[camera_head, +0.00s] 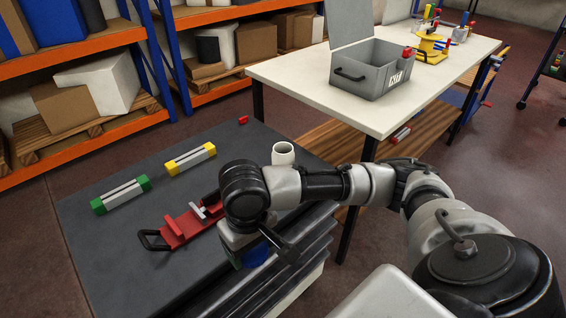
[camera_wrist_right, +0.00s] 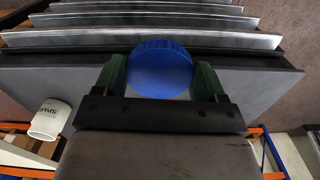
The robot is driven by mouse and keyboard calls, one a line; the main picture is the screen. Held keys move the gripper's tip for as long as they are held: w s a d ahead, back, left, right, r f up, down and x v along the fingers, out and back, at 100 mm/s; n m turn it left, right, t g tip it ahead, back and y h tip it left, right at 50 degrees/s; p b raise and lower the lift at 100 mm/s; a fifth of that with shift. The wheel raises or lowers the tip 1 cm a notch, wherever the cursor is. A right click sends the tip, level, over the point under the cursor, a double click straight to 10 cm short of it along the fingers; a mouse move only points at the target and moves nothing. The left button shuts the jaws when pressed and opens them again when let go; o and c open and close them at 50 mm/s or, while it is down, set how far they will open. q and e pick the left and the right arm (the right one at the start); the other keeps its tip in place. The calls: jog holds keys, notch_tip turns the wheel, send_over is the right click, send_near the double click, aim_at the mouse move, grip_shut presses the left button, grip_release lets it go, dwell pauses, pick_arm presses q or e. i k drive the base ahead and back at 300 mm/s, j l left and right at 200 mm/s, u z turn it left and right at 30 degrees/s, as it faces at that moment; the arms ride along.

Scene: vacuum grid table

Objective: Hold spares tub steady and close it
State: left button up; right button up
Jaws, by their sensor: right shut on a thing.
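The spares tub (camera_head: 284,156) is a small white cylinder that stands upright on the dark table top, with its open mouth up. It also shows in the right wrist view (camera_wrist_right: 48,121), at the left edge, with part of its dark lettering readable. My right gripper (camera_wrist_right: 160,80) is shut on a round blue lid (camera_wrist_right: 159,66) with a ridged edge, held between its green fingers. In the head view the lid (camera_head: 257,258) is mostly hidden by my right arm, near the table's front right edge and apart from the tub. My left gripper is not in view.
A red clamp-like tool (camera_head: 187,228) with a black handle lies left of my right gripper. Green-ended (camera_head: 120,194) and yellow-ended (camera_head: 190,158) blocks lie farther back. A white table (camera_head: 290,75) with an open grey toolbox (camera_head: 371,72) stands behind. Shelves line the left.

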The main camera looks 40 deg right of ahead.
aim_at(283, 160)
jog(key=l+u, duration=0.15)
jog(key=l, duration=2.25)
